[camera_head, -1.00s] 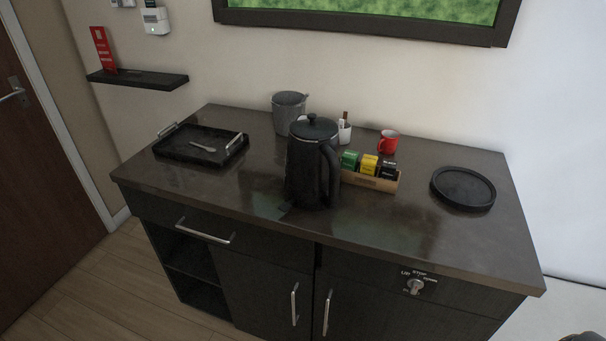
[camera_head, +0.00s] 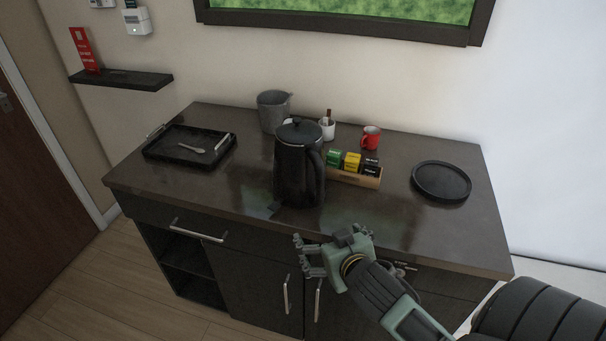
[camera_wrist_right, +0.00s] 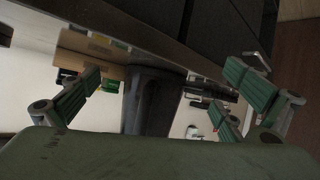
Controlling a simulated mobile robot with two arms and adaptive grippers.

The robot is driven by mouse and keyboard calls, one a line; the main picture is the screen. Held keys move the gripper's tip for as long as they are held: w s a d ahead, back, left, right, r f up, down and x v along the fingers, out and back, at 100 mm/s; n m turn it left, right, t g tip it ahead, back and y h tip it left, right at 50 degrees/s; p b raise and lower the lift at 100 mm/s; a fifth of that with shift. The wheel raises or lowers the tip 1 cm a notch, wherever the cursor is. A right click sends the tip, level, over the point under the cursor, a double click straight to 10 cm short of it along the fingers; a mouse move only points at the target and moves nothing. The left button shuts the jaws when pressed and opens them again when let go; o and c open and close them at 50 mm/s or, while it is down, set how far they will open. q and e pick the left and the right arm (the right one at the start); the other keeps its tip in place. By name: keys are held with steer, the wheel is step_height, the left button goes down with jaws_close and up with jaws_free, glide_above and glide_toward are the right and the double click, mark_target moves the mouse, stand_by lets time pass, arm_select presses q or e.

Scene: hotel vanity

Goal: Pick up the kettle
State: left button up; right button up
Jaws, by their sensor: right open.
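The black kettle (camera_head: 297,170) stands upright on the dark vanity top near its front edge, with its lid on and its handle toward the right. In the right wrist view the kettle (camera_wrist_right: 152,100) shows as a dark body between the fingers, farther off. My right gripper (camera_head: 303,256) is open and empty. It is in front of the counter's front edge, below and apart from the kettle. Its fingers also show spread in the right wrist view (camera_wrist_right: 165,92). My left gripper is in neither view.
A black tray (camera_head: 160,151) with a spoon lies at left. A grey bucket (camera_head: 272,112), a white cup (camera_head: 327,130), a red mug (camera_head: 371,137) and a box of packets (camera_head: 352,176) stand behind or right of the kettle. A round black tray (camera_head: 441,181) lies at right.

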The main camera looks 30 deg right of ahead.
mark_target(323, 167)
steer(key=w+d+r+t, duration=0.1)
steer(key=w+r, duration=0.2)
steer(key=w+d+r+t, duration=0.1)
steer(key=r, duration=0.1)
steer(key=shift+w+d+r+t, duration=0.25)
steer(key=shift+w+d+t, duration=0.05)
steer(key=shift+d, duration=0.05)
steer(key=w+r+t, duration=0.1)
steer(key=r, duration=0.1)
steer(key=w+r+t, duration=0.1)
steer(key=r, duration=0.2)
steer(key=w+d+r+t, duration=0.1)
steer(key=w+r, duration=0.1)
steer(key=r, duration=0.1)
steer(key=shift+w+d+t+y, duration=0.1)
steer(key=shift+t+y, duration=0.3)
steer(key=shift+w+r, duration=0.15)
steer(key=shift+w, duration=0.2)
steer(key=w, duration=0.2)
steer(key=w+p, duration=0.1)
steer(key=w, duration=0.1)
steer(key=w+p, duration=0.1)
steer(key=shift+w+d, duration=0.35)
steer(key=shift+w, duration=0.05)
steer(key=shift+w+d+f+p, duration=0.1)
steer(key=shift+w+f+p, duration=0.2)
steer(key=shift+w, duration=0.3)
steer(key=shift+s, duration=0.1)
steer(key=shift+c, duration=0.5)
